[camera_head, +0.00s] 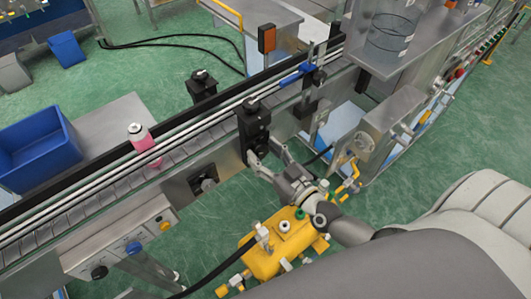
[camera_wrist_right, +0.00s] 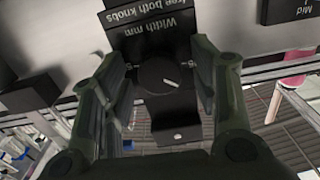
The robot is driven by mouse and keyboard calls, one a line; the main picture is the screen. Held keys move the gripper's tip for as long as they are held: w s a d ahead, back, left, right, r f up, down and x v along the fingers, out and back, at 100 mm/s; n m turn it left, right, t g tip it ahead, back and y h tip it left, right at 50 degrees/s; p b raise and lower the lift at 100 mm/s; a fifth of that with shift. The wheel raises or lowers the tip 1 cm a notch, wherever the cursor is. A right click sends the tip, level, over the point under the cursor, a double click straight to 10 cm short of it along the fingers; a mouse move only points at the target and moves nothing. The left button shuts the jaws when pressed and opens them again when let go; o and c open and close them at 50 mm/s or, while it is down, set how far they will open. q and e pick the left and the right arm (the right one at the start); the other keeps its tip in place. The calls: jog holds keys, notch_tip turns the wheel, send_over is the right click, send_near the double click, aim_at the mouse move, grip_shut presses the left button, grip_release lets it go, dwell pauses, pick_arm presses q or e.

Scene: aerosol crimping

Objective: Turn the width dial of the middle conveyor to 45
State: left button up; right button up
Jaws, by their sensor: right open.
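I cannot read any scale number there. In the head view, a black adjuster block (camera_head: 254,122) stands on the near rail of the conveyor (camera_head: 90,200). My right gripper (camera_head: 266,152) is open in front of this block. In the wrist view its fingers (camera_wrist_right: 163,65) stand on either side of the dial; I cannot tell whether they touch it. My left gripper is not in view.
A pink bottle (camera_head: 142,140) stands on the conveyor to the left. A second black block (camera_head: 201,86) sits on the far rail. A yellow machine (camera_head: 278,248) is below my right arm. A blue bin (camera_head: 38,148) is at the left. A steel box (camera_head: 375,135) is to the right.

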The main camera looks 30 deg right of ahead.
jog(key=c, duration=1)
jog(key=shift+m, duration=0.4)
jog(key=m, duration=0.2)
jog(key=shift+m, duration=0.4)
jog(key=m, duration=0.3)
jog(key=shift+m+p, duration=0.3)
jog(key=shift+m, duration=0.1)
jog(key=m, duration=0.6)
jog(key=shift+m+b, duration=0.3)
